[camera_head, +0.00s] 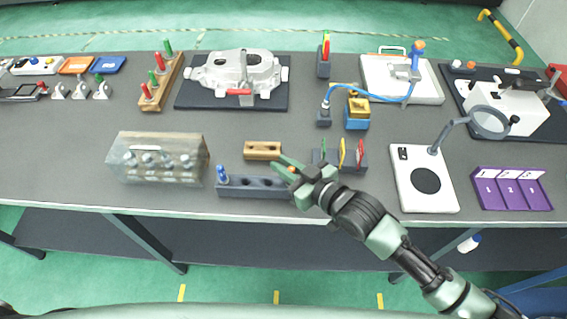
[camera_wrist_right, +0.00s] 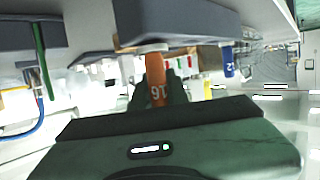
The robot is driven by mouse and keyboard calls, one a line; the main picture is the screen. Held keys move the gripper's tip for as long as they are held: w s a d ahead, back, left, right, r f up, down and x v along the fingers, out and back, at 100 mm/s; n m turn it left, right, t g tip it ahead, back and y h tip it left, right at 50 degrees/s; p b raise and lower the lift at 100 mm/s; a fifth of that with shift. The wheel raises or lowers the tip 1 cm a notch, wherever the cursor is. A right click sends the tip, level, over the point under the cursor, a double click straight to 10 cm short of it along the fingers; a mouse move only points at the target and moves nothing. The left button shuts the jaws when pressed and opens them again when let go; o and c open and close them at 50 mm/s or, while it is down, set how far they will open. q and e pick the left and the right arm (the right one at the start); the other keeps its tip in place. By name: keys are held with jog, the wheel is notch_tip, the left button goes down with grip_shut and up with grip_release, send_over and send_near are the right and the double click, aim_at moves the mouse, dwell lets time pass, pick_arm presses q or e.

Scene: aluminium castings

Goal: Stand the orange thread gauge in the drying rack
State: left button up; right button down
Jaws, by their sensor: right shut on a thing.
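My right gripper (camera_head: 288,167) is shut on the orange thread gauge (camera_wrist_right: 158,85), marked 16. In the head view only a small orange part of the gauge (camera_head: 292,169) shows between the fingers. The long dark grey rack (camera_head: 258,188) lies at the table's front edge, and a blue gauge (camera_head: 222,175) stands at its left end. The right wrist view appears upside down: the orange gauge's silver tip points at the rack (camera_wrist_right: 205,18), near the blue gauge (camera_wrist_right: 228,62). I cannot tell whether the tip is in a hole. My left gripper is not in view.
A small wooden block (camera_head: 262,150) lies just behind the rack. A grey holder with coloured tags (camera_head: 352,160) stands right of my gripper. A clear-covered box (camera_head: 158,160) stands left of the rack. The table between the box and the casting (camera_head: 240,72) is clear.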

jog(key=shift+f, duration=0.2)
jog(key=c, duration=1.3)
grip_release()
jog(key=b+v, duration=0.1)
jog(key=v, duration=0.7)
